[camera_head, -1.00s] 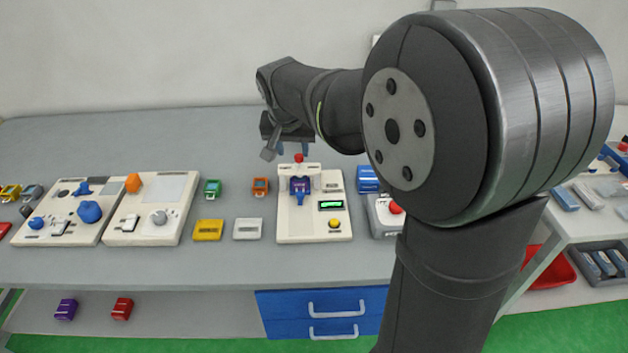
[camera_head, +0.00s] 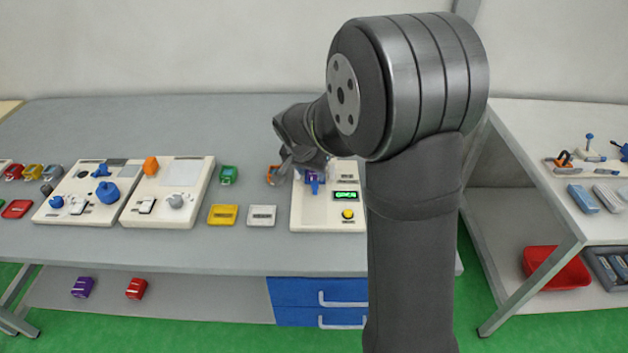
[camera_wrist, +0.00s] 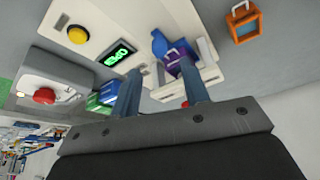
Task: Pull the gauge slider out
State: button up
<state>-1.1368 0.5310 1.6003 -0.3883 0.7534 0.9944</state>
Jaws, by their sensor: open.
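The gauge station is a white panel (camera_head: 327,218) with a green lit display (camera_head: 346,196) and a yellow button (camera_head: 347,214). It also shows in the wrist view (camera_wrist: 133,25). A purple block (camera_wrist: 187,66) sits in its fixture, with a blue part (camera_wrist: 159,43) and a small pale handle (camera_wrist: 172,57) beside it; I cannot tell which part is the slider. My gripper (camera_wrist: 159,68) is open, its two fingers reaching over the panel near the purple block. Nothing is visibly held.
An orange open-framed part (camera_wrist: 243,21) lies beside the panel. A box with a red button (camera_wrist: 44,96) and blue and green blocks (camera_wrist: 103,98) are on the other side. Yellow (camera_head: 223,215) and white (camera_head: 261,215) plates lie left of the panel in the head view.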

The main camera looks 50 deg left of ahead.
aim_at(314, 183)
jog(key=x, duration=0.6)
jog(key=shift+c, duration=0.2)
grip_shut()
